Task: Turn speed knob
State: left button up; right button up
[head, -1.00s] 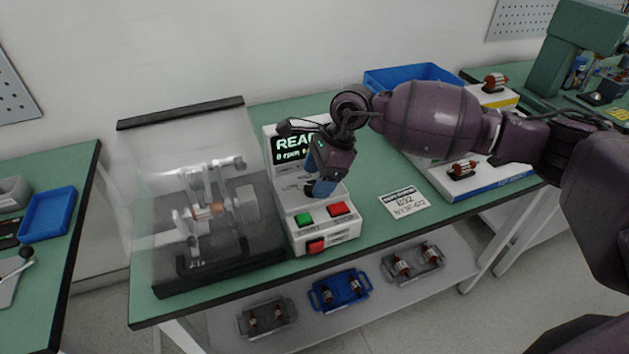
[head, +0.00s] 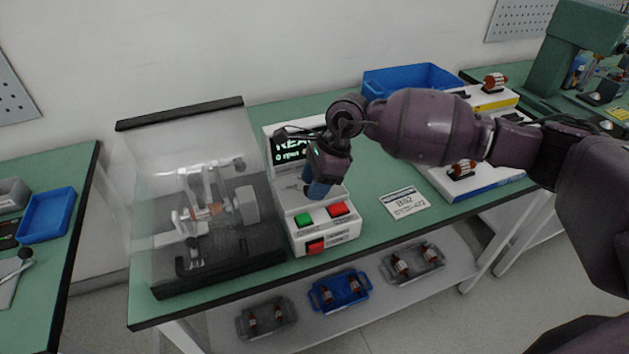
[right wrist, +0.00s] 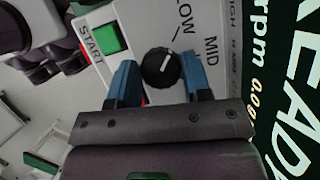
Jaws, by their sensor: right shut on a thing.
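The speed knob (right wrist: 160,67) is a black round dial with a white pointer line on the white control panel (right wrist: 222,25), with LOW and MID printed beside it. In the right wrist view its pointer is towards the LOW end. My right gripper (head: 317,192) is over the panel in the head view, hiding the knob there. In the right wrist view the blue fingers of my right gripper (right wrist: 160,78) stand on either side of the knob, shut on it. My left gripper is not in view.
The green START button (head: 304,219), a red button (head: 339,208) and a red switch (head: 316,246) sit in front. The display (head: 290,148) reads READY, partly covered. A clear-covered test rig (head: 140,210) is left; a label card (head: 405,202) is right.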

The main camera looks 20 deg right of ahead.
jog(key=shift+r+m+p, duration=0.2)
jog(key=shift+m+p, duration=0.2)
jog(key=shift+p, duration=0.1)
jog(key=shift+m+t+p, duration=0.4)
jog(key=shift+m+p, duration=0.15)
jog(key=shift+m, duration=0.15)
jog(key=m+t+p, duration=0.1)
jog(key=m+p, duration=0.2)
jog(key=shift+s+r+h, duration=0.1)
jog(key=shift+h, duration=0.3)
jog(key=m+t+p, duration=0.1)
jog(key=m, duration=0.1)
jog(key=shift+m, duration=0.3)
pick_arm(q)
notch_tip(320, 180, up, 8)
jog(key=p, duration=0.1)
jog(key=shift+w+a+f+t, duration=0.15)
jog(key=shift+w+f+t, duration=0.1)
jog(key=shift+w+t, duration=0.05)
pick_arm(e)
jog(key=shift+a+f+m+h, duration=0.1)
jog(key=shift+f+m+h, duration=0.2)
jog(key=shift+m+h, duration=0.45)
jog(key=shift+m, duration=0.25)
jog(key=o, duration=0.9)
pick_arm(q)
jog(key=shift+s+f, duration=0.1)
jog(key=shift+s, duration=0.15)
